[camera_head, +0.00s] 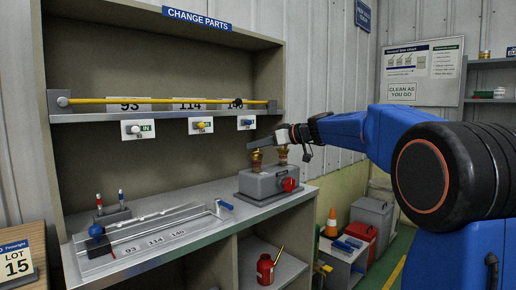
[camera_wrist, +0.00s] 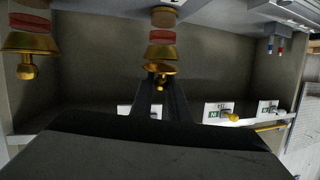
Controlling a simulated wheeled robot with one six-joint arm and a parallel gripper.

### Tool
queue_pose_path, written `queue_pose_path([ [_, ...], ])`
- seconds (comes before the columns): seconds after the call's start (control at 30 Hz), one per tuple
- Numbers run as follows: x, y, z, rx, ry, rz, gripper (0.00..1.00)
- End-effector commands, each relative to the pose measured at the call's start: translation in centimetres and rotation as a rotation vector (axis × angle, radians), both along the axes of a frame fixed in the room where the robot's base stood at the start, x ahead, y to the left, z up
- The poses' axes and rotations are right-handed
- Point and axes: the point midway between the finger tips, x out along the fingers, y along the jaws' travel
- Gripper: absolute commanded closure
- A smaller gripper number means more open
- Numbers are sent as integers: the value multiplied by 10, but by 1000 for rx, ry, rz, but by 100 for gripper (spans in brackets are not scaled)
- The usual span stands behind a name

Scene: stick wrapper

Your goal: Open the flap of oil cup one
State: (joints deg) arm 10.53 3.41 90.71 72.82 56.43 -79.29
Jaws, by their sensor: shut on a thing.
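Two brass oil cups stand side by side on a grey metal box, the left cup (camera_head: 257,160) and the right cup (camera_head: 282,157). No label shows which is cup one. My gripper (camera_head: 252,145) reaches in from the right, its fingers above the left cup. In the wrist view, upside down, one brass cup with a red band (camera_wrist: 162,50) is at the centre and the other (camera_wrist: 30,45) at the left edge. My gripper (camera_wrist: 161,78) is shut on the small brass top of the centre cup. The fingers partly hide that top, and I cannot tell whether its flap is raised.
The grey box (camera_head: 262,185) has a red knob (camera_head: 289,185) and sits at the bench's right end. A shelf with a yellow rod (camera_head: 170,101) and hanging tags is behind. A metal fixture (camera_head: 150,236) lies left. A red oil can (camera_head: 265,268) stands below.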

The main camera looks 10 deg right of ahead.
Motion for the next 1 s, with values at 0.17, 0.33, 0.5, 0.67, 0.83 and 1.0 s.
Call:
queue_pose_path([
  [0.17, 6, 3, 6, -71, 115, 0, 100],
  [0.33, 12, 6, 8, -138, 231, 1, 100],
  [0.5, 17, 9, 10, -200, 341, 1, 100],
  [0.67, 20, 11, 11, -248, 425, 0, 100],
  [0.83, 23, 13, 11, -283, 489, -1, 100],
  [1.0, 24, 13, 12, -303, 525, -1, 100],
])
